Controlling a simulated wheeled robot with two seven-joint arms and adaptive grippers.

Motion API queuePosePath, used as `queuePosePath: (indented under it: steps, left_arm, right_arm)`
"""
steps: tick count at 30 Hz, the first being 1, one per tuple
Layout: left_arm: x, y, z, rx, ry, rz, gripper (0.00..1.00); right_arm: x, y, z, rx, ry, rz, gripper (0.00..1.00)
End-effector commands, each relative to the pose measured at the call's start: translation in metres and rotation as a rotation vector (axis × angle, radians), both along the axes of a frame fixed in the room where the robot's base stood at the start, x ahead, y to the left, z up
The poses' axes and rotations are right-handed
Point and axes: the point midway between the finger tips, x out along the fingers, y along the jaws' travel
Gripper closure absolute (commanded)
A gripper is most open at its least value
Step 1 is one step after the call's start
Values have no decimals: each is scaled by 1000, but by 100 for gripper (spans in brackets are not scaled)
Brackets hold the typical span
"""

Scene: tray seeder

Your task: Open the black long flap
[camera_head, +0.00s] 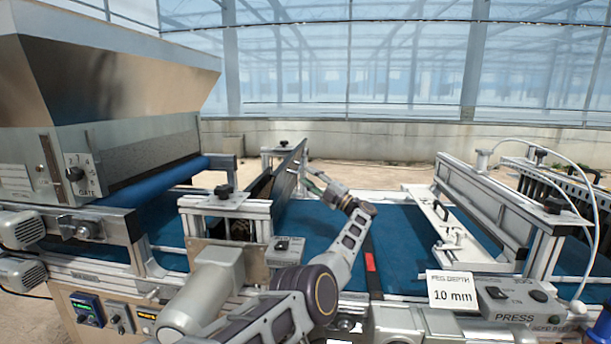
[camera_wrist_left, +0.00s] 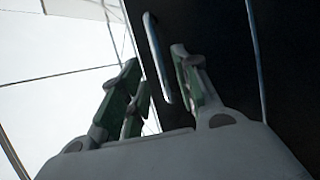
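The black long flap (camera_head: 285,180) is seen nearly edge-on in the head view, at the middle unit over the conveyor, standing steeply. In the left wrist view the black panel (camera_wrist_left: 225,45) fills the upper right, with a slim pale bar handle (camera_wrist_left: 158,55) on it. My left gripper (camera_head: 311,172) is at the right side of the flap in the head view. In the left wrist view its fingers (camera_wrist_left: 158,92) are apart, with the handle's lower end showing between them. Contact with the handle cannot be told. My right gripper is in neither view.
A large metal hopper (camera_head: 110,70) stands at the left, above a blue roller (camera_head: 160,185). The blue belt (camera_head: 400,240) is bare right of my left arm. A press unit (camera_head: 480,215) with cables stands at the right, behind a 10 mm sign (camera_head: 453,290).

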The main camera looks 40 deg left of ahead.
Motion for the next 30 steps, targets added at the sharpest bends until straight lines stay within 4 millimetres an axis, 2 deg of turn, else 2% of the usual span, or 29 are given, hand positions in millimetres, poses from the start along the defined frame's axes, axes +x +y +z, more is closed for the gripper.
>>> queuePosePath:
  steps: [6,12,30]
  left_arm:
    - [2,-25,-12,0,2,0,68]
    - [2,-37,-18,0,1,2,68]
    - [2,-39,-19,0,1,1,68]
  right_arm:
    - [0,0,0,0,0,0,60]
    - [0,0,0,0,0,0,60]
    - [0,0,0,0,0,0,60]
